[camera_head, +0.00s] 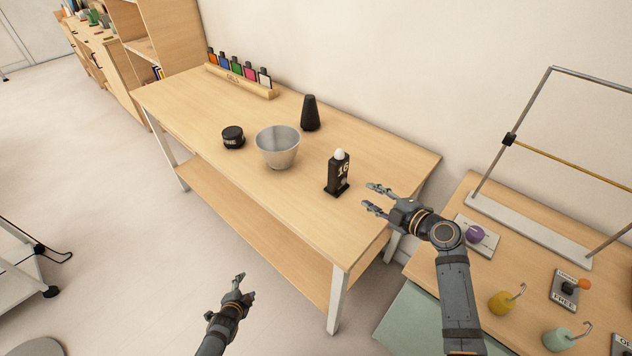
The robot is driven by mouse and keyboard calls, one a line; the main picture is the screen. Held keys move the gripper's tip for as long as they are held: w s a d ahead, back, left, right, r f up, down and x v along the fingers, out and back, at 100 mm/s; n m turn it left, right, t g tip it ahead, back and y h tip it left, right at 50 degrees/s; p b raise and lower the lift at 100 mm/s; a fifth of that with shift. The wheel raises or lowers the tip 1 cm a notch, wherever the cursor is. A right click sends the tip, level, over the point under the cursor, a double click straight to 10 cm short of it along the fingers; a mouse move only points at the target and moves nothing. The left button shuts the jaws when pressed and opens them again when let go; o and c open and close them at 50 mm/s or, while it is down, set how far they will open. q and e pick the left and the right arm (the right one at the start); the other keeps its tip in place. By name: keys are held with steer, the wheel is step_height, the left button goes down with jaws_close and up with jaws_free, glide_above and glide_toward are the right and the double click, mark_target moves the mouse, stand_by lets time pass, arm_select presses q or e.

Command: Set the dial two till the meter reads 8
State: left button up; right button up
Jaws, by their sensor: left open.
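A black upright block (336,188) with a white ball on top shows the number 16 and stands near the right front of the long wooden table (205,108). I cannot tell whether this block is the meter. No dial marked two can be made out. A purple knob (475,233) sits on a pale plate on the right-hand table. My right gripper (372,198) is open and empty, just right of the block and apart from it. My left gripper (246,287) is open and empty, low over the floor in front of the long table.
A grey bowl (277,155), a black cone (310,113) and a black round pot (233,138) stand on the long table. Coloured cards stand in a wooden rack (240,81) behind. The right table (452,267) holds a metal frame, hooked weights and a lever plate marked FREE.

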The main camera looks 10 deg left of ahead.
arm_select(q)
steer(key=w+d+r+m+t, duration=0.1)
steer(key=w+r+m+t, duration=0.4)
steer(key=w+r, duration=0.8)
arm_select(e)
steer(key=shift+w, duration=0.1)
arm_select(q)
steer(key=w+d+r+m+t+h, duration=0.25)
steer(key=r+m, duration=0.35)
steer(key=r, duration=0.6)
steer(key=w+d+r+m+t+h, duration=0.1)
steer(key=w+d+r+m+t, duration=0.3)
steer(key=r, duration=0.7)
steer(key=m+g+h, duration=0.7)
steer(key=m+h, duration=0.1)
steer(key=m, duration=0.8)
glide_toward(339, 162)
steer(key=w+f, duration=0.2)
steer(key=x, duration=1)
steer(key=shift+w+f, duration=0.2)
steer(key=shift+w, duration=0.05)
